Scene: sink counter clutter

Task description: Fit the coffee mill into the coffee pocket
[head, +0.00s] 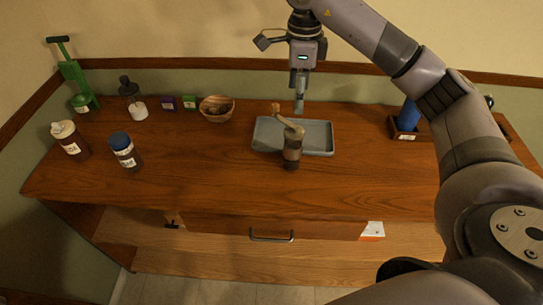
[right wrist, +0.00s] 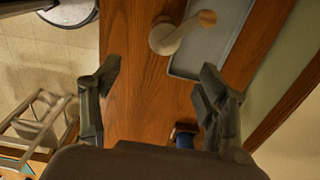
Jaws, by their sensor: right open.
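The coffee mill (head: 291,150), a dark cylinder with a light crank arm and wooden knob, stands upright at the front edge of the grey tray. In the right wrist view the mill (right wrist: 164,38) shows from above, beyond my fingertips. My right gripper (head: 299,104) hangs above the back of the tray, apart from the mill; in its wrist view the gripper (right wrist: 160,78) is open and empty. A labelled wooden holder (head: 409,137) with a blue item stands at the right, partly hidden behind my arm. I cannot tell which part is the coffee pocket. My left gripper is out of view.
The grey tray (head: 320,142) is otherwise empty. At the left stand a blue-lidded jar (head: 124,151), a white-capped bottle (head: 69,140), a glass dispenser (head: 133,98), small boxes, a bowl (head: 217,108) and a green stand (head: 76,75). The front middle counter is clear.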

